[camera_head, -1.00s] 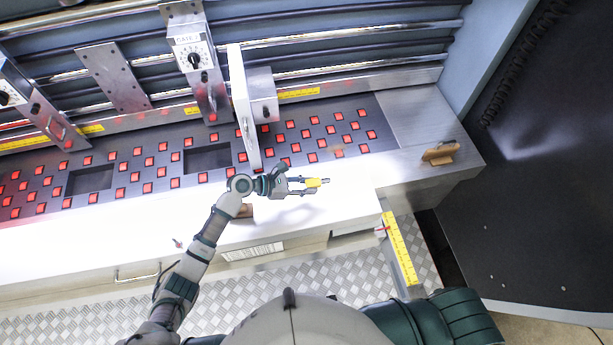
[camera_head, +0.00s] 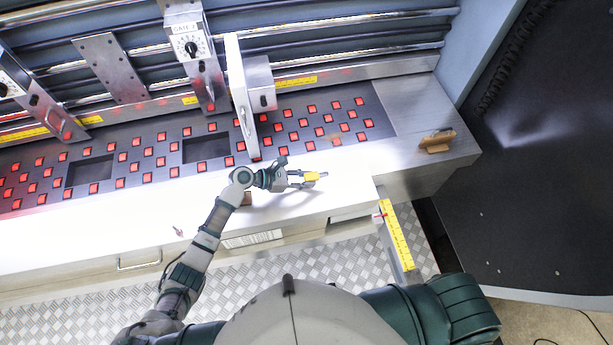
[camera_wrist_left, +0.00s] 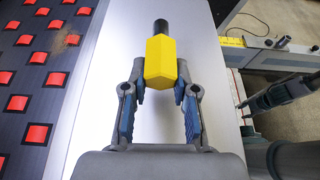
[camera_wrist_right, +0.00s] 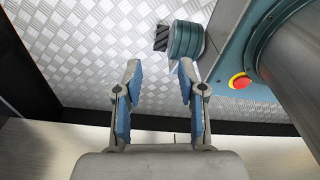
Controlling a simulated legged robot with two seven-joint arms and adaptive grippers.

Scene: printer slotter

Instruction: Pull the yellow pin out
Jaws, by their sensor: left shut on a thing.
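The yellow pin (camera_head: 312,176) is a six-sided yellow piece with a dark tip. My left gripper (camera_head: 301,180) is shut on it, above the white bench top near the bench's front edge. In the left wrist view the pin (camera_wrist_left: 160,62) sits between the fingertips (camera_wrist_left: 160,90), its black end pointing away from the gripper. The pin looks clear of the machine, with no hole around it visible.
A white upright plate (camera_head: 240,95) stands just behind my left gripper. A dark panel with red squares (camera_head: 300,122) lies behind. A wooden-handled piece (camera_head: 437,140) is at the bench's right end. A yellow ruler (camera_head: 397,238) runs off the front.

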